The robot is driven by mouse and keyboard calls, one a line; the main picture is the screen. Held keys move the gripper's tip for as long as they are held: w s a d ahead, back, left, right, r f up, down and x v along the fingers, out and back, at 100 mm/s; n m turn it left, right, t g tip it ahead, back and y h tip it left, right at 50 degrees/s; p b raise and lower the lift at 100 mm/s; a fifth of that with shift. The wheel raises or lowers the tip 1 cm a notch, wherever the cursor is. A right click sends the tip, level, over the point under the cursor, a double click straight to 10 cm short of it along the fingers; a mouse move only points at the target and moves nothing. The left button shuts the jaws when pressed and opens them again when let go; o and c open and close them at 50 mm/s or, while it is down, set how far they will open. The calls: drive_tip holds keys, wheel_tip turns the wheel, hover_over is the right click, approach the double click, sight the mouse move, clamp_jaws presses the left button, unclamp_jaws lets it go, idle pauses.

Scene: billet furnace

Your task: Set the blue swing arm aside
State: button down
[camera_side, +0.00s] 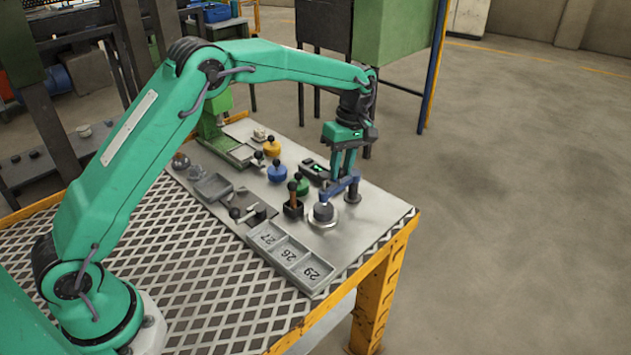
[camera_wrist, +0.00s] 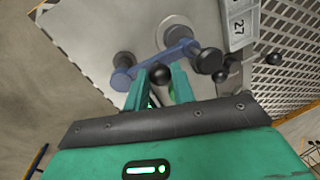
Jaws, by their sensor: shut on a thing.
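The blue swing arm (camera_side: 338,188) is a short bar near the right end of the metal worktop. One end sits over a dark post (camera_side: 353,197); the other reaches toward a grey round cap (camera_side: 323,212) on a pale disc. My gripper (camera_side: 345,172) points down onto the bar with its green fingers. My gripper is shut on the swing arm; the exact contact is partly hidden.
A grey tray (camera_side: 290,256) with numbered compartments lies at the front edge. Blue (camera_side: 277,173), green (camera_side: 301,186) and yellow (camera_side: 271,147) knobbed pieces and a dark block with a brown handle (camera_side: 293,206) stand close left. The worktop's right corner is clear.

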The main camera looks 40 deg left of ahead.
drive_tip(key=shift+d, duration=0.15)
drive_tip(key=shift+w+d+n, duration=0.15)
drive_tip(key=shift+d+n, duration=0.25)
drive_tip(key=shift+n, duration=0.55)
drive_tip(key=shift+w+d+n, duration=0.1)
drive_tip(key=shift+d+n, duration=0.3)
drive_tip(key=shift+n, duration=0.6)
drive_tip(key=shift+w+d+n, duration=0.15)
drive_tip(key=shift+d+n, duration=0.25)
drive_tip(key=shift+n, duration=0.55)
drive_tip(key=shift+w, duration=0.1)
drive_tip(key=c, duration=1.5)
unclamp_jaws()
drive_tip(key=shift+o, duration=0.2)
drive_tip(key=shift+r, duration=0.1)
wheel_tip(320, 180, up, 8)
drive_tip(key=w, duration=0.1)
drive_tip(key=shift+f, duration=0.2)
drive_tip(key=shift+w, duration=0.1)
